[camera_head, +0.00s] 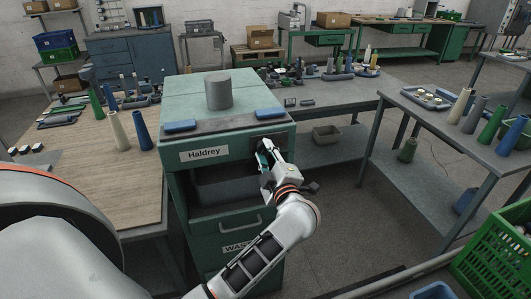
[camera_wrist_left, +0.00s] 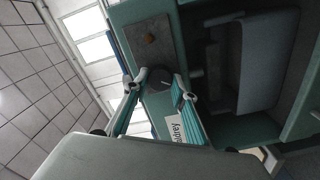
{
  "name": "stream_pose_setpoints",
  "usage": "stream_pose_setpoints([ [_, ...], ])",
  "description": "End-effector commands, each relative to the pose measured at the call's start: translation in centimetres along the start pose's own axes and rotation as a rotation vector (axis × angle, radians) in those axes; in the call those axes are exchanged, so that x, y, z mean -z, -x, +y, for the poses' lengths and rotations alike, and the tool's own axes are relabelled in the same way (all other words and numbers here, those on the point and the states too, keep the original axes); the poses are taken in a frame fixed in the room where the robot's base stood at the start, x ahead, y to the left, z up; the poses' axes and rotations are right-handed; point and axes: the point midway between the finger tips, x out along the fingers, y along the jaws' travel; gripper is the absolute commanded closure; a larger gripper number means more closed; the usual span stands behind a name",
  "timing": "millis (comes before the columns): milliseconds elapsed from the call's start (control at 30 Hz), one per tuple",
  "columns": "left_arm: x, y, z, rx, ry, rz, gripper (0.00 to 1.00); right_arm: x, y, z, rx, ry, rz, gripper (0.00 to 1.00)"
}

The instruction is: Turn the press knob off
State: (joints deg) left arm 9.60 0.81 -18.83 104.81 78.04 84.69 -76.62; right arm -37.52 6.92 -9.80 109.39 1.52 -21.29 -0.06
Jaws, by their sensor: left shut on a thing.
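The press is a green cabinet (camera_head: 225,165) with a "Haldrey" label on its front. My left gripper (camera_head: 266,152) is at the dark panel on the upper right of that front. In the left wrist view, the fingers of my left gripper (camera_wrist_left: 162,92) have teal pads and stand on either side of a dark round knob (camera_wrist_left: 161,83) with a pale mark. They are shut on it. The fingers and wrist hide the knob in the head view. My right gripper is not in view.
A small brown round part (camera_wrist_left: 150,38) sits on a grey plate near the knob. The cabinet has an open bay (camera_head: 225,185) and a drawer handle (camera_head: 240,224) below. A grey cylinder (camera_head: 218,92) and two blue pads stand on top. Tables with cones flank it.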

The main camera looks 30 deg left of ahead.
Motion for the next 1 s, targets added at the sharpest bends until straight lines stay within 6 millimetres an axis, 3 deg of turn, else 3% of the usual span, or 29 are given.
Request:
stream_pose_setpoints([
  [500, -0.02, 0.01, -0.2, 0.002, 0.45, 0.001, 0.96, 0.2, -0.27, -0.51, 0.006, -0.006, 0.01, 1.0],
  [1000, -0.03, 0.02, -0.2, 0.003, 0.64, 0.001, 0.96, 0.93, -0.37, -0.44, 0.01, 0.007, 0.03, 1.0],
])
